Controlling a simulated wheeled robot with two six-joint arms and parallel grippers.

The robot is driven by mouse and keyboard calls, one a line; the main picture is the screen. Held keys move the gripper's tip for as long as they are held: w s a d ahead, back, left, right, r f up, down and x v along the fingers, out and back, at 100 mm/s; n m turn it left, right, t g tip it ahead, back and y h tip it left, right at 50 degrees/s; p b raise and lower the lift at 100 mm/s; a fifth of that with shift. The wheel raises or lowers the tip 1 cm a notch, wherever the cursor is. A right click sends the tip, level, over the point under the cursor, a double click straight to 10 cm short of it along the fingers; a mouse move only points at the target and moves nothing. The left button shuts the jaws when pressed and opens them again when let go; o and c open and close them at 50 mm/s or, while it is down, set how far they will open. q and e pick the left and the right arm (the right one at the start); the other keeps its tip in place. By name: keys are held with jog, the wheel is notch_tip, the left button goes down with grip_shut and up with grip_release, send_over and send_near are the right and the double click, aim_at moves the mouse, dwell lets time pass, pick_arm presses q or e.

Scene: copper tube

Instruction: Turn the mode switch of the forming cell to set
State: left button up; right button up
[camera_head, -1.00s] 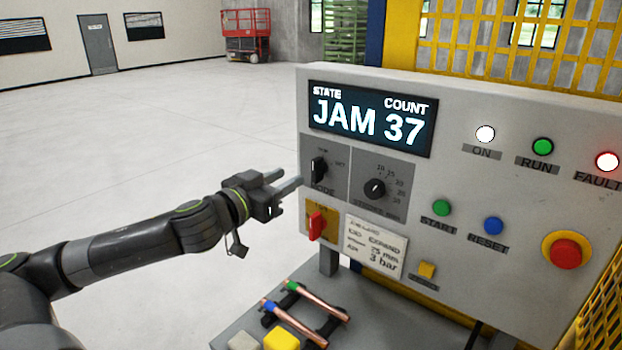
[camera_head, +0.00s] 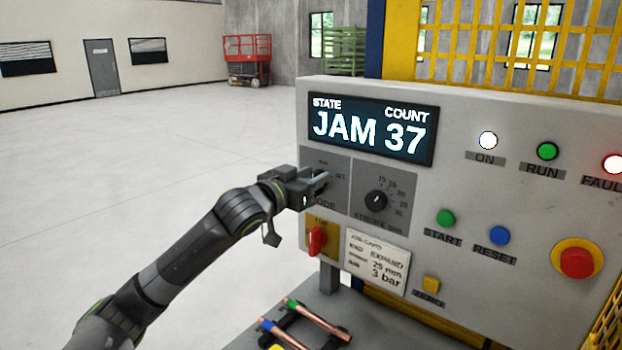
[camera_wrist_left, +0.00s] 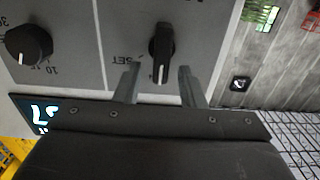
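The mode switch (camera_wrist_left: 161,48) is a black knob with a white pointer line on the grey panel. In the left wrist view its pointer points toward the display side, which is the panel's top; the SET label (camera_wrist_left: 121,60) lies to one side of the pointer. My left gripper (camera_wrist_left: 158,82) is open, with one finger on each side of the knob's pointer end; I cannot tell whether they touch it. In the head view my left gripper (camera_head: 322,183) is at the mode switch and covers most of it. My right gripper is not in view.
The display (camera_head: 370,128) reads JAM 37. A stroke knob (camera_head: 376,201) is right of the mode switch and a red switch (camera_head: 317,240) is below it. Copper tubes (camera_head: 318,320) lie on a rack below. Open floor lies left of the cell.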

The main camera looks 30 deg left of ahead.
pick_arm(q)
jog(key=shift+c, duration=0.3)
grip_shut()
jog(key=shift+m, duration=0.3)
jog(key=shift+s+d+f+m+p, duration=0.15)
jog(key=shift+d+m+p, duration=0.2)
jog(key=shift+m, duration=1.5)
jog(key=shift+w+d+f+m+p, duration=0.1)
jog(key=shift+d+f+m+p, duration=0.15)
jog(key=shift+m, duration=1.65)
jog(key=shift+s+d+f+m+p, duration=0.1)
jog(key=shift+d+m+p, duration=0.25)
jog(key=shift+m, duration=1.8)
jog(key=shift+o, duration=0.3)
grip_release()
